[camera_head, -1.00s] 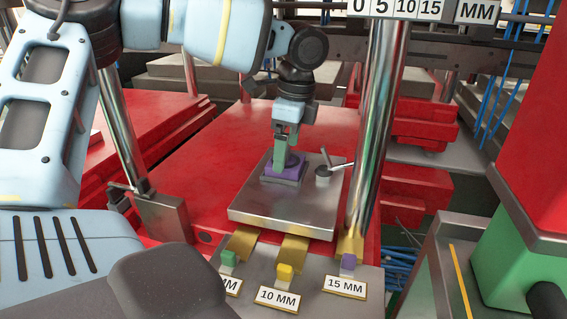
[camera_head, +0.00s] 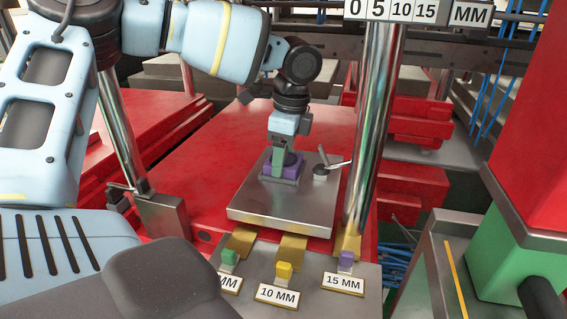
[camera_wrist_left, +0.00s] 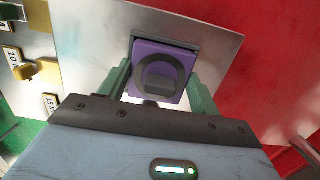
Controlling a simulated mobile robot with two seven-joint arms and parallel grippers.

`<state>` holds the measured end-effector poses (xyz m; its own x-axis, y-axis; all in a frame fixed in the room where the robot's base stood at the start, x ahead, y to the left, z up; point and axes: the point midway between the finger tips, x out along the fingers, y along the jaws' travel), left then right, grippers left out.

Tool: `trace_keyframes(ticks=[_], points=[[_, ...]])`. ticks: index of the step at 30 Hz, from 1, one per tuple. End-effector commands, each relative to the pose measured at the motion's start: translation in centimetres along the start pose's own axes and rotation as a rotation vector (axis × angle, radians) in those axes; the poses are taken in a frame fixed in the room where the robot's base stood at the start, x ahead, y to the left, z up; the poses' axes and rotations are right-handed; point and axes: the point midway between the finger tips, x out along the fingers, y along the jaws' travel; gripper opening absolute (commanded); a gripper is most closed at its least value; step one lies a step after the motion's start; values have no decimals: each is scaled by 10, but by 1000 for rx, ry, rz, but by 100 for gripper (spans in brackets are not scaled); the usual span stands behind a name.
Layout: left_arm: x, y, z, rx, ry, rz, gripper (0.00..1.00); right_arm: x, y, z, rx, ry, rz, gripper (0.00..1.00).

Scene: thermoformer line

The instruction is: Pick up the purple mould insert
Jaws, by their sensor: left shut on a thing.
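The purple mould insert (camera_head: 284,166) is a square block with a dark round knob or ring on its top, at the middle of the metal plate (camera_head: 285,208). In the left wrist view the insert (camera_wrist_left: 147,62) sits between the two green fingers of my left gripper (camera_wrist_left: 160,88). My left gripper (camera_head: 281,160) comes down from above and is shut on the insert. The insert's underside is hidden, so I cannot tell whether it touches the plate. My right gripper is not in view.
A clamp lever (camera_head: 326,170) stands at the plate's right corner. A chrome column (camera_head: 372,140) rises just right of the plate. In front are gauge blocks, green (camera_head: 229,257), yellow (camera_head: 283,271) and purple (camera_head: 346,260), with millimetre labels. The red bed (camera_head: 215,150) left of the plate is clear.

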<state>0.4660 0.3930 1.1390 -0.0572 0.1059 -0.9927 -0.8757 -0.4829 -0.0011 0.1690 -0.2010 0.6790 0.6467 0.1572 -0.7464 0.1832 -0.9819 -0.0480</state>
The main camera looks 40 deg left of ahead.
Motion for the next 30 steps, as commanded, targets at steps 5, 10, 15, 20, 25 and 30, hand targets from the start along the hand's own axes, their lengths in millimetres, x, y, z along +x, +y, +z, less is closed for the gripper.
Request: trace_keyframes(ticks=[5, 10, 15, 20, 25, 30], points=[[-2, 0, 0, 0, 1, -1, 34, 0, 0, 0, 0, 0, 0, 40], [-10, -1, 1, -1, 2, -1, 34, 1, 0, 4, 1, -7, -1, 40], [-28, -1, 2, 0, 2, -2, 34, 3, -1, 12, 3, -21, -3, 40], [-37, 17, 12, 3, 3, 0, 34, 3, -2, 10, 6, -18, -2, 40], [-40, 48, 24, 4, 4, -2, 34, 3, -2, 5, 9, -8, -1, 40], [-42, 87, 40, 3, 6, -4, 34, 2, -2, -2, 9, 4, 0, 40]])
